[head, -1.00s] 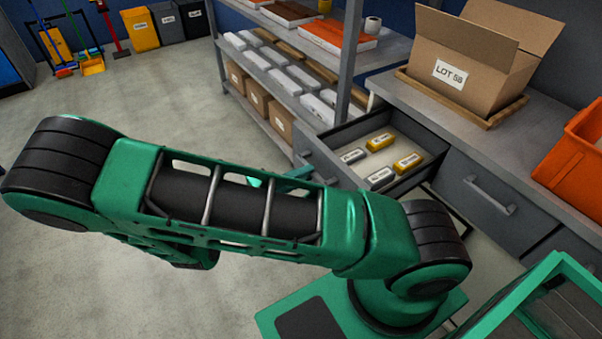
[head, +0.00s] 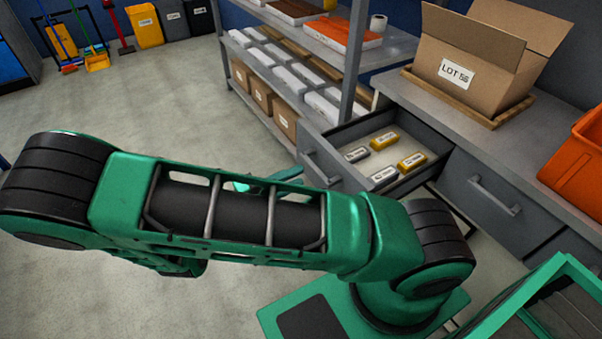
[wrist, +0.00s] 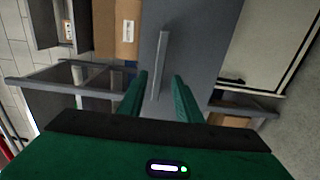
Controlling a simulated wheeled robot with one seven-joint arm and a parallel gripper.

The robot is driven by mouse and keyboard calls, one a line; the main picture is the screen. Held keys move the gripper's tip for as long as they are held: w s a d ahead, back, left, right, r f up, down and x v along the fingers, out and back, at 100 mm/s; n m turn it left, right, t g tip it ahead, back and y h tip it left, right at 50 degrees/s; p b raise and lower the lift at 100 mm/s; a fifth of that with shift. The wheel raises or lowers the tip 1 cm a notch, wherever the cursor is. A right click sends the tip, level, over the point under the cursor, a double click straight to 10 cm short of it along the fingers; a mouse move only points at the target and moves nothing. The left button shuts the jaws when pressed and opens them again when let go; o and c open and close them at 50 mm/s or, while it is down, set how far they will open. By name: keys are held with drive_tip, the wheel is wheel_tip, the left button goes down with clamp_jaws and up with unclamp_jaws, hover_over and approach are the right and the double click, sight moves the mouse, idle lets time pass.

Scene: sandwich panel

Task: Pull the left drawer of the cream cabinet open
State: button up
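The cabinet (head: 462,131) looks grey, not cream, with a lighter top. Its left drawer (head: 316,160) stands open, with grey and yellow labelled packs inside. The drawer's grey front and bar handle (wrist: 161,62) show in the wrist view. My gripper (wrist: 160,76) is open, its two green fingers apart on either side of the handle's near end in the picture. I see no finger closed on the bar. In the head view, the gripper (head: 287,178) shows just left of the drawer front, partly hidden behind my green arm. The right drawer (head: 487,203) is shut.
A cardboard box marked LOT (head: 470,68) on a wooden tray and an orange bin (head: 578,160) stand on the cabinet top. A shelf unit (head: 356,60) with boxes is left of the cabinet. Open floor (head: 150,105) lies at the left.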

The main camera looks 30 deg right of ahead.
drive_tip(key=a, duration=0.6)
drive_tip(key=shift+s+a, duration=0.15)
drive_tip(key=shift+a, duration=0.15)
